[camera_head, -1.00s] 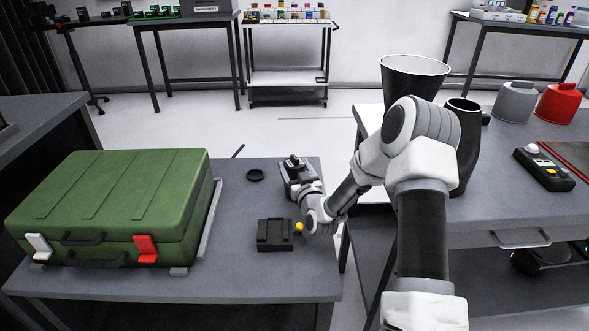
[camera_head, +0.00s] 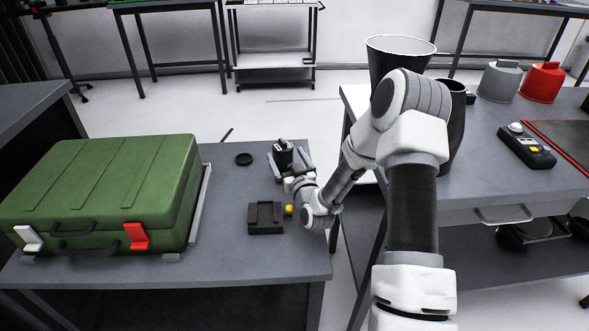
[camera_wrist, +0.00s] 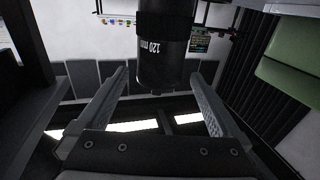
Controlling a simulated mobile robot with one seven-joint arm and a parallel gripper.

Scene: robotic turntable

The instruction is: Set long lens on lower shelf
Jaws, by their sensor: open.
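A black cylindrical lens (camera_head: 283,154) stands upright near the far right part of the grey table (camera_head: 225,267). In the wrist view the lens (camera_wrist: 165,50) shows "120 mm" in white, upside down. My gripper (camera_head: 287,160) is open, with its fingers on either side of the lens; in the wrist view the gripper (camera_wrist: 158,78) shows a gap between each finger and the lens. A cart at the back has a white lower shelf (camera_head: 272,60).
A green case (camera_head: 100,190) fills the table's left side. A black holder block (camera_head: 265,218), a yellow knob (camera_head: 289,210) and a black disc (camera_head: 244,159) lie near my gripper. A second table (camera_head: 480,180) on the right bears vases, jars and a control box.

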